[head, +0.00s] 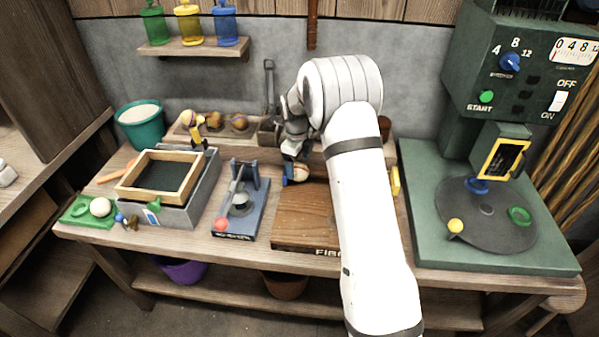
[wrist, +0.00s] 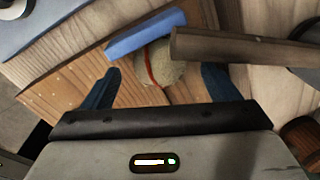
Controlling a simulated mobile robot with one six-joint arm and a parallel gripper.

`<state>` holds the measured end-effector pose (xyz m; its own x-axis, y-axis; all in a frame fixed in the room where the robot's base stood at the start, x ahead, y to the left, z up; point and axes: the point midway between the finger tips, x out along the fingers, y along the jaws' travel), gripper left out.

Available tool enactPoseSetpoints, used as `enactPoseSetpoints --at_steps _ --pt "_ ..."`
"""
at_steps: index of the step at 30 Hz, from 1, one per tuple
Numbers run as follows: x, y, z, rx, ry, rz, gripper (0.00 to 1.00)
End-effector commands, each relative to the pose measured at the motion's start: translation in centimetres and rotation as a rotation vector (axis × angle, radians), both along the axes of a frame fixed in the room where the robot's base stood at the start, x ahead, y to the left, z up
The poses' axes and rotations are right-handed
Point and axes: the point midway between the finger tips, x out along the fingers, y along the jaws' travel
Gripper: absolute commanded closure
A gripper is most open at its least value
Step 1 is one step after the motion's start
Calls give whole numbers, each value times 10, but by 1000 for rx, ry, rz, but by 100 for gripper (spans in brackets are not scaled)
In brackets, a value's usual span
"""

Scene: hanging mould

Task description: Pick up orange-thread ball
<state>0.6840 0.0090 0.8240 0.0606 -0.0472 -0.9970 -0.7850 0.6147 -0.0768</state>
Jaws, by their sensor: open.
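The ball with the orange thread (wrist: 163,72) is tan with a thin red-orange line across it. In the wrist view it lies between the two blue fingertips of my gripper (wrist: 160,78), with a gap on each side. My gripper is open and no finger visibly touches the ball. A blue bar (wrist: 145,35) and a brown wooden bar (wrist: 240,48) lie just beyond the ball and cover its far part. In the head view my gripper (head: 294,172) reaches down behind the wooden box, with a tan ball (head: 300,174) beside its fingers; the arm hides much there.
A wooden box (head: 302,215) stands in front of my gripper. A blue-grey press stand (head: 240,210) is to its left, and a framed grey basin (head: 185,212) further left. Several balls rest on the rear rack (head: 255,138). A green machine (head: 420,190) stands right.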

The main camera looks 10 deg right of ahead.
Motion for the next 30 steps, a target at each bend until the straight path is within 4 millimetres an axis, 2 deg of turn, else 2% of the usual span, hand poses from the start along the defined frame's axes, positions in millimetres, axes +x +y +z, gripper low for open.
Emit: enactPoseSetpoints --at_steps 3,6,14,30 --pt "0 -1 -18 0 2 1 19" --pt "0 -1 -27 0 2 1 19" --pt "1 -1 -30 0 0 2 19" --pt "0 0 -30 0 1 3 62"
